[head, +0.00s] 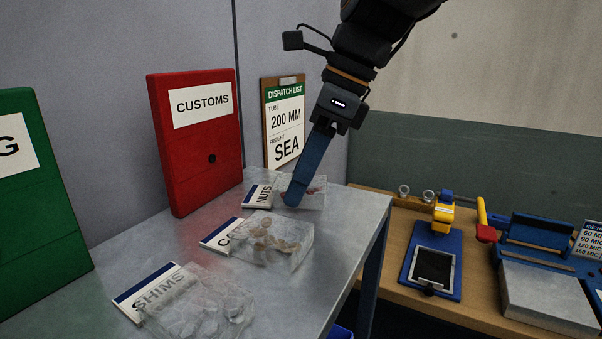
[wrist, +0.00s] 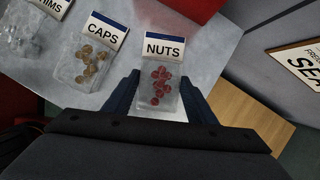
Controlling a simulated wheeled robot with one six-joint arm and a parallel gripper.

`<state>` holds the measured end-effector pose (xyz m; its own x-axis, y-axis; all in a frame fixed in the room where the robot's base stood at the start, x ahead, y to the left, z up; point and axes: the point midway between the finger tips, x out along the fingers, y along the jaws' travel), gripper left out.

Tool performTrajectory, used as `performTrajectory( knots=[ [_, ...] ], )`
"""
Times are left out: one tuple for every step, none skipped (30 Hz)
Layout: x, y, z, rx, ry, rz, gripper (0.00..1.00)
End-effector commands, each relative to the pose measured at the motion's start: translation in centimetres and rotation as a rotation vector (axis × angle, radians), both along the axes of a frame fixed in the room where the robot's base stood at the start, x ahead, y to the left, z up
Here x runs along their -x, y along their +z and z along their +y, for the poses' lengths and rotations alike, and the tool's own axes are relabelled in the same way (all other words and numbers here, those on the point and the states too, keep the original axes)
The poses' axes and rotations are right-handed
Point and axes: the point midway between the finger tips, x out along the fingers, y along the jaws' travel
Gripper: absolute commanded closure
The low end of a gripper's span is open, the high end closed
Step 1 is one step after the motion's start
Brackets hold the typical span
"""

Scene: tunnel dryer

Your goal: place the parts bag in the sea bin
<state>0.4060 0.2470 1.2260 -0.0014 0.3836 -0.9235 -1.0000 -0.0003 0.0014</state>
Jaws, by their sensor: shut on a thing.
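The NUTS parts bag (head: 314,192) is clear, with a blue-and-white label, and lies at the far end of the metal table. In the wrist view the bag (wrist: 158,103) shows red nuts inside. My gripper (head: 292,200) reaches down to it, and its blue fingers (wrist: 158,98) are shut on the bag from both sides. The CAPS bag (head: 268,240) and the SHIMS bag (head: 200,305) lie nearer on the same table. No bin marked SEA shows. The dispatch list (head: 285,120) on the clipboard reads 200 MM and SEA.
A red CUSTOMS panel (head: 197,150) and a green panel (head: 40,205) stand along the table's left side. The metal table (head: 345,225) has bare room to the right. A wooden bench (head: 480,270) holds a blue-and-yellow device (head: 437,250) and a sealer-like machine (head: 540,245).

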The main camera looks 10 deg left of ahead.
Motion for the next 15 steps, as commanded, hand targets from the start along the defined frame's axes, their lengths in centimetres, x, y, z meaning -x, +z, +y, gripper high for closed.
performTrajectory(
  knots=[
    [-0.02, -0.11, 0.00, -0.001, 0.000, -0.001, 0.79],
    [-0.04, -0.10, 0.01, -0.001, -0.001, -0.002, 0.79],
    [-0.05, -0.08, 0.01, -0.001, -0.001, -0.002, 0.79],
    [-0.05, -0.08, 0.01, -0.001, -0.001, -0.002, 0.79],
    [-0.04, -0.08, 0.01, -0.001, -0.001, -0.002, 0.79],
    [-0.04, -0.08, 0.01, -0.001, -0.001, -0.002, 0.79],
    [-0.04, -0.09, 0.02, -0.001, -0.001, -0.002, 0.79],
    [-0.03, -0.14, 0.01, -0.001, -0.001, -0.002, 0.79],
    [-0.03, -0.22, 0.01, -0.001, 0.000, -0.001, 0.79],
    [-0.02, -0.32, 0.01, -0.001, -0.001, -0.001, 0.79],
    [-0.02, -0.38, 0.00, 0.000, -0.001, -0.001, 0.47],
    [-0.03, -0.35, 0.01, -0.001, 0.000, -0.001, 0.41],
    [-0.03, -0.35, 0.01, -0.001, 0.000, -0.001, 0.35],
    [-0.03, -0.35, 0.01, -0.001, 0.000, -0.001, 0.30],
    [-0.03, -0.35, 0.01, -0.001, 0.000, -0.001, 0.30]
  ],
)
